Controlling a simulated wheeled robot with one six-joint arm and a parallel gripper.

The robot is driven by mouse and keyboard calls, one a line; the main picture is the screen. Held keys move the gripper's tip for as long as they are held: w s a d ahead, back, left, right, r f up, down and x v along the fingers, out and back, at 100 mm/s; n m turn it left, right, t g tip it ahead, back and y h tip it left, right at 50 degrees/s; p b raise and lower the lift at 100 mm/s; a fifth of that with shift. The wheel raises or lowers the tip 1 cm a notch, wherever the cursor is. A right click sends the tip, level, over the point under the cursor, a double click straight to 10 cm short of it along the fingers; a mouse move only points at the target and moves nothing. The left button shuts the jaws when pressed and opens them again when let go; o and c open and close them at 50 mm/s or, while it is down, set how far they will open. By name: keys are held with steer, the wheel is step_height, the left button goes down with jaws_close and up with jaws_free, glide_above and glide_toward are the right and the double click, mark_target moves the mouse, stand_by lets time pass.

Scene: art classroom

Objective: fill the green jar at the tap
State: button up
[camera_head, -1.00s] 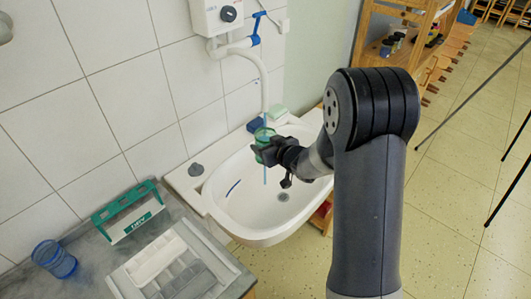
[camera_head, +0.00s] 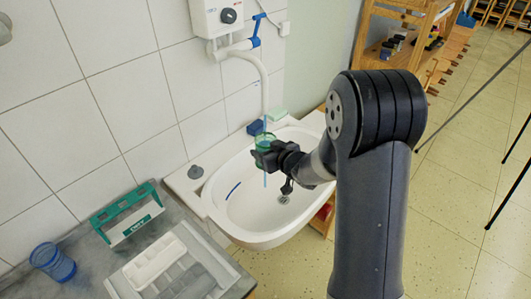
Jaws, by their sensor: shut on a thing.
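The green jar (camera_head: 264,139) is a see-through cup over the back of the white sink (camera_head: 225,190). My gripper (camera_head: 266,153) is shut on the jar and partly hides it. The tap (camera_head: 262,75) has a white spout that comes down from the wall heater and ends just above the jar. Its blue lever (camera_head: 256,28) points up. A thin blue line runs from the spout down through the jar and shows below it, above the basin. I cannot tell the level inside the jar.
A blue cup (camera_head: 53,262), a green and white holder (camera_head: 127,213) and a white tray (camera_head: 155,262) stand on the grey counter. The tiled wall is close behind the sink.

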steer(key=s+b, duration=0.2)
steer(key=s, duration=0.4)
steer(key=shift+s, duration=0.15)
steer(key=shift+s, duration=0.1)
stand_by(0.6)
